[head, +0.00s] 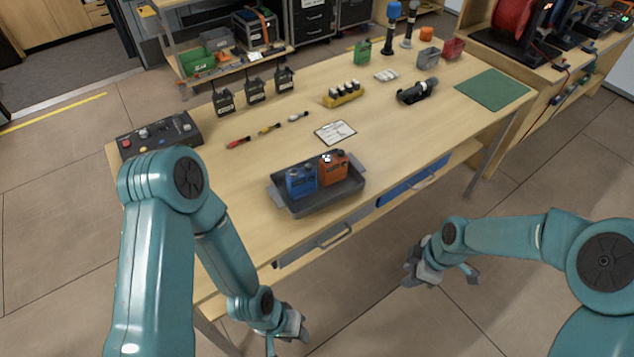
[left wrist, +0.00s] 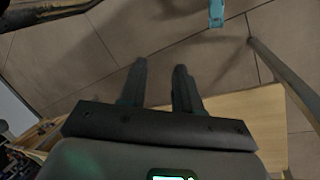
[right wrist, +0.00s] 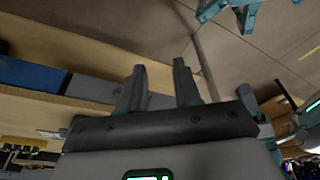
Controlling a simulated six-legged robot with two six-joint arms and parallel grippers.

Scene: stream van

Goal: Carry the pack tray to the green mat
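The pack tray (head: 318,198) is a dark grey tray near the front edge of the wooden table. A blue pack (head: 301,182) and an orange pack (head: 334,169) stand in it side by side. The green mat (head: 494,89) lies flat and bare at the table's far right end. My left gripper (head: 290,328) is low in front of the table, apart from the tray; its fingers are apart and empty in the left wrist view (left wrist: 160,80). My right gripper (head: 442,277) hangs off the table's front over the floor; the right wrist view (right wrist: 158,82) shows its fingers apart and empty.
A paper card (head: 335,132), a yellow holder with bottles (head: 343,95) and a black flashlight-like item (head: 418,91) lie between tray and mat. Radios (head: 255,91) and a control box (head: 160,135) stand left. A shelf bench with a red reel (head: 510,17) adjoins the right end.

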